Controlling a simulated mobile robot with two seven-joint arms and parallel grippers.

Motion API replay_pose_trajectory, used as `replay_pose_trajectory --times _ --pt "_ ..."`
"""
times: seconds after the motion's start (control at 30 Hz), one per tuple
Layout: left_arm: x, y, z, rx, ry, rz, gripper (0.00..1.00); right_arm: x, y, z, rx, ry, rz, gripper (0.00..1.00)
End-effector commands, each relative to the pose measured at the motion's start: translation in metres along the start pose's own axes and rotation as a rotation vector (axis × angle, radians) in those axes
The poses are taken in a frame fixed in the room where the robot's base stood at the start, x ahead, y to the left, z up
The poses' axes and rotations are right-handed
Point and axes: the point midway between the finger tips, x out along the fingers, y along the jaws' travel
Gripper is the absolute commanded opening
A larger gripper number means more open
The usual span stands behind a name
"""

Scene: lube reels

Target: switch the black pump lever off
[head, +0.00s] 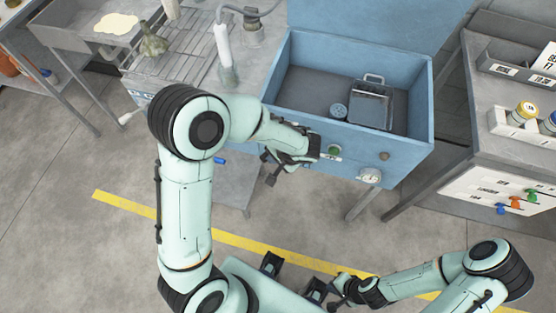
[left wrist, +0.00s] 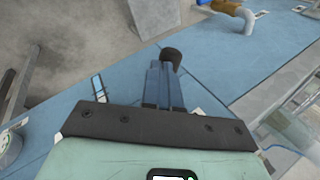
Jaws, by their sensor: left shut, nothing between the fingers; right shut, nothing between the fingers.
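The blue wash cabinet (head: 345,165) has its controls on the front panel. My left gripper (head: 272,164) is in front of the left part of this panel. In the left wrist view its fingers (left wrist: 163,82) are shut and empty. A round black knob (left wrist: 172,56), seemingly the end of the pump lever, shows right at the fingertips; I cannot tell whether they touch. In the head view a black end (head: 270,180) beside the gripper seems to be the same knob. The lever's base and its set position are hidden. My right gripper (head: 338,288) is shut, low and away from the cabinet.
A green button (head: 333,150), a dark knob (head: 383,155) and a white dial (head: 370,176) sit to the right on the panel. A metal box (head: 371,105) is in the basin. A grey bench (head: 190,60) stands left, a cabinet with coloured knobs (head: 510,200) right.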

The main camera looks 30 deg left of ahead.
Motion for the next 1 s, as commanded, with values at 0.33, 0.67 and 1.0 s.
replay_pose_trajectory --times 0.33,0.67,1.0 --pt "-0.001 -0.003 -0.001 -0.002 0.002 0.000 0.00 0.003 0.001 0.000 0.000 0.000 0.000 0.00" --pt "-0.004 0.003 -0.004 -0.002 0.002 0.001 0.00 0.006 0.002 0.001 0.000 -0.001 0.001 0.00" --pt "-0.009 0.009 -0.009 -0.002 0.002 0.001 0.00 0.008 0.003 0.002 0.001 -0.003 0.001 0.00"
